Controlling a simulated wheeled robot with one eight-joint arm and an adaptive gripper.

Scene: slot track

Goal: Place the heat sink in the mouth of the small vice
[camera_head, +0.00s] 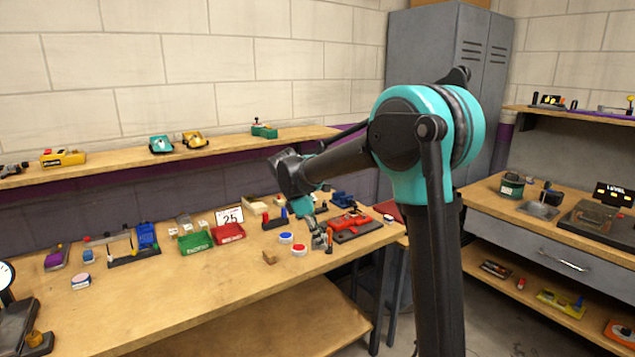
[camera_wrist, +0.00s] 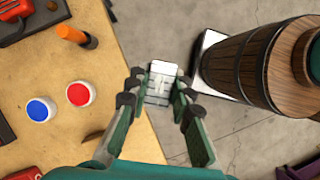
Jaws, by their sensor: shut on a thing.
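My gripper (camera_head: 318,232) is over the right part of the workbench, near its front edge. In the wrist view my gripper (camera_wrist: 158,92) is shut on a small pale grey, ridged block, the heat sink (camera_wrist: 160,80), held between the fingertips. Bench edge and floor lie below it in that view. In the head view the heat sink is too small to tell from the fingers. I cannot clearly identify the small vice; a small blue device (camera_head: 342,199) at the back right of the bench may be it.
Red-lidded (camera_wrist: 79,94) and blue-lidded (camera_wrist: 41,109) jars and an orange-handled tool (camera_wrist: 70,33) are near my gripper. A red device (camera_head: 350,222) stands right of it. A wooden barrel (camera_wrist: 250,65) is at the wrist view's right. Green (camera_head: 194,242) and red (camera_head: 229,233) trays are left.

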